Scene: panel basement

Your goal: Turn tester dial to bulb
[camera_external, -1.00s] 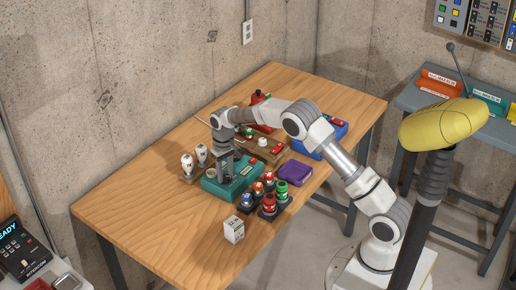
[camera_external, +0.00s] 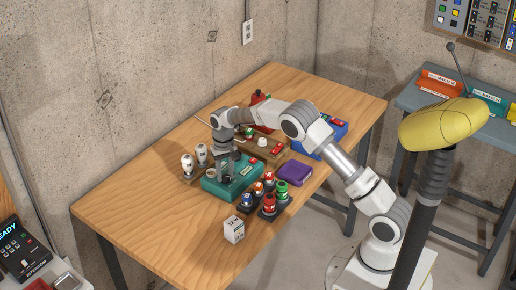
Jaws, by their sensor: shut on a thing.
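A teal box (camera_external: 213,190), which looks like the tester, sits on the wooden table. My gripper (camera_external: 226,177) points down onto its top face and is shut on a small part there, which appears to be the dial. The dial is mostly hidden by the fingers, and its pointer and markings are too small to read. Two white bulbs (camera_external: 187,163) stand upright in a wooden holder just left of the teal box.
Several colored pieces (camera_external: 269,203) stand in dark holders in front of the teal box. A white box (camera_external: 234,230) is nearer the front edge. A purple case (camera_external: 295,172) and a blue bin (camera_external: 334,143) lie right. The table's left part is clear.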

